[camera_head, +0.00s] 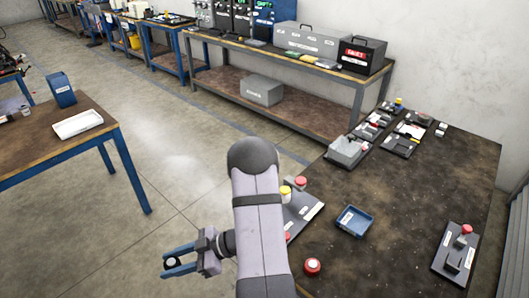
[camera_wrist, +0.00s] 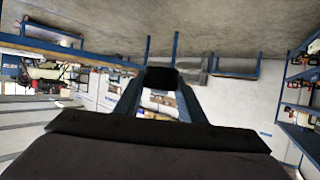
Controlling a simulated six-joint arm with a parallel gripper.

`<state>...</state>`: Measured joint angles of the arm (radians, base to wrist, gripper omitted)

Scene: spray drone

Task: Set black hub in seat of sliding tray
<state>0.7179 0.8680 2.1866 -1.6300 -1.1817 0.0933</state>
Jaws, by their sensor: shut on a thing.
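My gripper (camera_head: 168,266) extends to the left of the table, out over the floor, with its blue fingers pointing left. In the wrist view its fingers (camera_wrist: 160,80) converge on a small black piece, the black hub (camera_wrist: 161,77), which sits between the fingertips. In the head view the hub is too small to make out clearly. I cannot tell for sure which thing is the sliding tray. A dark plate (camera_head: 304,212) with yellow and red knobs is partly hidden behind my arm. A small blue open tray (camera_head: 355,221) lies on the table to its right.
A dark base with grey blocks and a red knob (camera_head: 456,254) lies at the right of the brown table (camera_head: 395,235). Several fixtures line the back left edge. A side table (camera_head: 60,150) stands left.

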